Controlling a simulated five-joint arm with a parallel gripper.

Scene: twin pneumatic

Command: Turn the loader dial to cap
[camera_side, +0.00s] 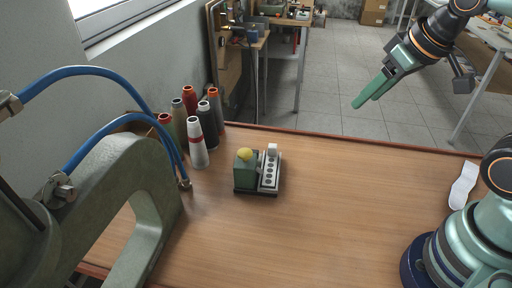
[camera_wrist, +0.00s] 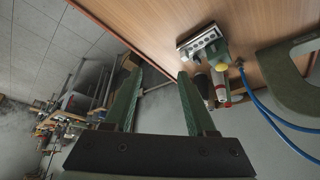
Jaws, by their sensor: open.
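A small green device (camera_side: 245,172) with a yellow knob (camera_side: 244,154) stands on the table. Beside it is a light grey strip (camera_side: 268,172) with a row of dark round marks and a pale block (camera_side: 272,149) at its far end. I cannot tell which part is the dial. In the wrist view the grey strip (camera_wrist: 200,40) and the yellow knob (camera_wrist: 221,67) show at the upper right. My gripper (camera_side: 364,104) is raised beyond the table's far edge, right of the device and well apart from it. Its green fingers (camera_wrist: 157,74) are open and empty.
Several thread cones (camera_side: 197,140) stand close behind and left of the device. A large grey-green machine frame (camera_side: 100,185) with blue hoses (camera_side: 110,125) fills the left. A white strip (camera_side: 463,186) lies at the right edge. The table (camera_side: 330,210) between is bare.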

